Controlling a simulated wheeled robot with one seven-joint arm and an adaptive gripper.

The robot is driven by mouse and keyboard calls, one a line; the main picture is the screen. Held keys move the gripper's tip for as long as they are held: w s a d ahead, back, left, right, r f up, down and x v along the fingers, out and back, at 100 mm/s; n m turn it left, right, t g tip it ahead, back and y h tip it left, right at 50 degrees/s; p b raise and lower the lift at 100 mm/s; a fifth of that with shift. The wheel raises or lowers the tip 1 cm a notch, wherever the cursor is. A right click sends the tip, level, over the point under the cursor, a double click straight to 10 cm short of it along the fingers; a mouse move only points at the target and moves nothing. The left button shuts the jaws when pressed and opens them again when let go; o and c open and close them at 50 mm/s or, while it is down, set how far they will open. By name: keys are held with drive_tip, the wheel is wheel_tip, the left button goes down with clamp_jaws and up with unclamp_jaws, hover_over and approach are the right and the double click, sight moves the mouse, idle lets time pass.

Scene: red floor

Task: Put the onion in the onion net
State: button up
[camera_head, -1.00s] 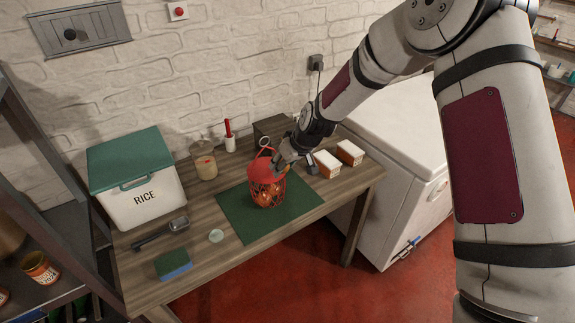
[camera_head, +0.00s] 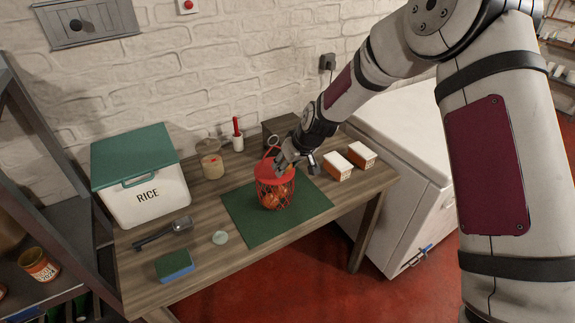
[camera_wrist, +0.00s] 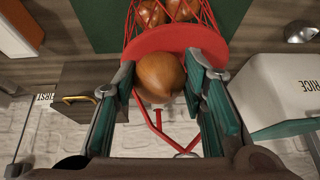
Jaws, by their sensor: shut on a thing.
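The onion net (camera_head: 272,195) is a red mesh basket with a red rim and an upright handle. It stands on the green mat (camera_head: 300,215) on the wooden table, with several onions inside. My gripper (camera_head: 284,166) is at the top of the net. In the wrist view my gripper (camera_wrist: 160,82) has its green-padded fingers on both sides of a brown onion (camera_wrist: 160,75), shut on it. This onion appears over the net's red rim (camera_wrist: 172,40), with the mesh and other onions beyond. The head view hides the held onion behind the fingers and the net's top.
A white rice box (camera_head: 145,195) with a green lid stands at the left. Two small boxes (camera_head: 350,160) stand at the right. A dark box (camera_head: 280,128) stands behind the net.

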idle(0.3)
drive_tip(key=o, duration=1.2)
drive_tip(key=v, duration=1.2)
drive_tip(key=s+d+r+m+h, duration=0.3)
drive_tip(key=s+d+r, duration=0.8)
drive_tip(key=s+r, duration=0.3)
drive_tip(key=s+d+r+m, duration=0.1)
drive_tip(key=s+d, duration=0.1)
drive_tip(key=s, duration=0.4)
drive_tip(key=s+d+r+m, duration=0.1)
drive_tip(key=s+d, duration=0.2)
drive_tip(key=s, duration=0.4)
drive_tip(key=s+d+r+m+t, duration=0.1)
drive_tip(key=s+d, duration=0.1)
drive_tip(key=s, duration=0.4)
drive_tip(key=shift+s+d+r+m+h, duration=0.15)
drive_tip(key=shift+d+r+m+h, duration=0.05)
drive_tip(key=shift+r+m+h, duration=0.2)
